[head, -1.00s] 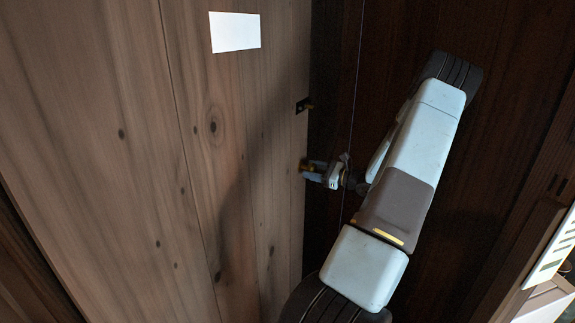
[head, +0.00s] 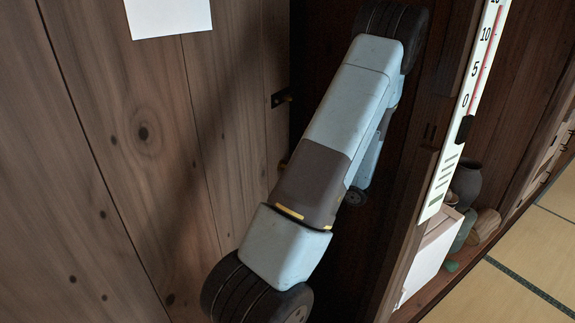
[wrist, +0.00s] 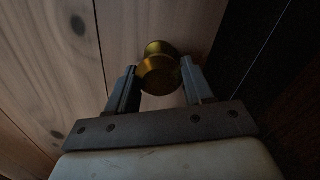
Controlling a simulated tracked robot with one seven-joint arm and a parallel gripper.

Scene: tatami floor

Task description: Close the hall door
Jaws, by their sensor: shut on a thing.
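The hall door (head: 150,170) is a wooden plank panel filling the left of the head view, with a white paper (head: 168,15) on it. Its right edge stands beside a dark gap. A small dark latch fitting with a brass piece (head: 281,98) is on that edge. In the wrist view a round brass knob (wrist: 158,70) sits on the door's planks (wrist: 60,60). My gripper (wrist: 158,80) has its two fingers on either side of the knob, shut on it. In the head view my arm hides the gripper and nearly all of the knob.
A wooden post with a white thermometer board (head: 465,110) stands to the right of my arm. Beyond it a low shelf holds a white box (head: 428,258) and a dark jar (head: 466,183). Tatami floor (head: 510,275) shows at the lower right.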

